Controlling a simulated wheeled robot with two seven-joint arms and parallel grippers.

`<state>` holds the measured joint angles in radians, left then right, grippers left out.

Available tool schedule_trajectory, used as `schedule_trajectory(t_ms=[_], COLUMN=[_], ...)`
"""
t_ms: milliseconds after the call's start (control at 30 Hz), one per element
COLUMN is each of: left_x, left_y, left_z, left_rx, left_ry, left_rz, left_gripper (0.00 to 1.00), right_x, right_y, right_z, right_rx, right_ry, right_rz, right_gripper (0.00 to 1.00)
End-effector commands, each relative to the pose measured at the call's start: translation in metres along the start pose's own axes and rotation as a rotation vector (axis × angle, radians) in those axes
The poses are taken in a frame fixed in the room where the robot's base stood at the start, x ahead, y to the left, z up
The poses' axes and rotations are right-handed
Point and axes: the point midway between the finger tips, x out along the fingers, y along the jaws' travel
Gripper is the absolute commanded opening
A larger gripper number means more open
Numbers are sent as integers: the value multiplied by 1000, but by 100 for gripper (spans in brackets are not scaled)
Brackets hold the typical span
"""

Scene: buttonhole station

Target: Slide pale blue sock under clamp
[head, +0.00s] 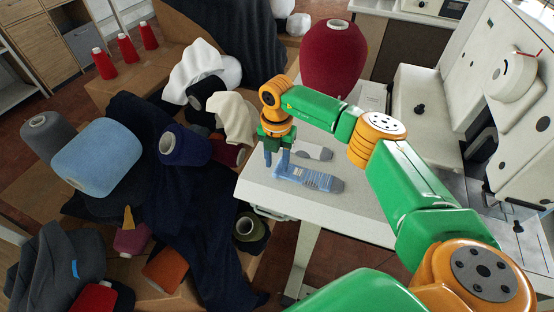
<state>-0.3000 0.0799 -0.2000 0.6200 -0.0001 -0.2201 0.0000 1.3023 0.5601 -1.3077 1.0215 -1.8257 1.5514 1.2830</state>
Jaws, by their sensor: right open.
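The pale blue sock (312,178) lies flat on the white work table, with a grey patch at its right end. My right gripper (276,164) points down over the sock's left end. Its two blue fingers are apart. I cannot tell whether the fingertips touch the sock. A second, pale grey sock (316,152) lies just behind the blue one. The white sewing machine (410,108) stands at the right. I cannot make out its clamp clearly; part of that area is behind my arm. My left gripper is out of view.
The white table (350,215) has free room in front of the sock. A large dark red yarn cone (333,60) stands at the table's back. Left of the table are a pale blue cone (98,158), a navy cone (185,146) and heaped dark cloth (205,215).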

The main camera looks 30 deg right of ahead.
Motion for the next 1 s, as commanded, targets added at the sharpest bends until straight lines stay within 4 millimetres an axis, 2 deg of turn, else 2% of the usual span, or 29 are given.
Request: schedule_trajectory(t_ms=[700,1000], left_x=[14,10], left_y=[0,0], left_z=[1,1], left_rx=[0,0], left_ry=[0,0], left_rz=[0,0], left_gripper=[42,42], right_x=[15,13], right_y=[0,0], right_z=[0,0], right_rx=[0,0], right_ry=[-1,-1], right_rz=[0,0], right_gripper=[42,42])
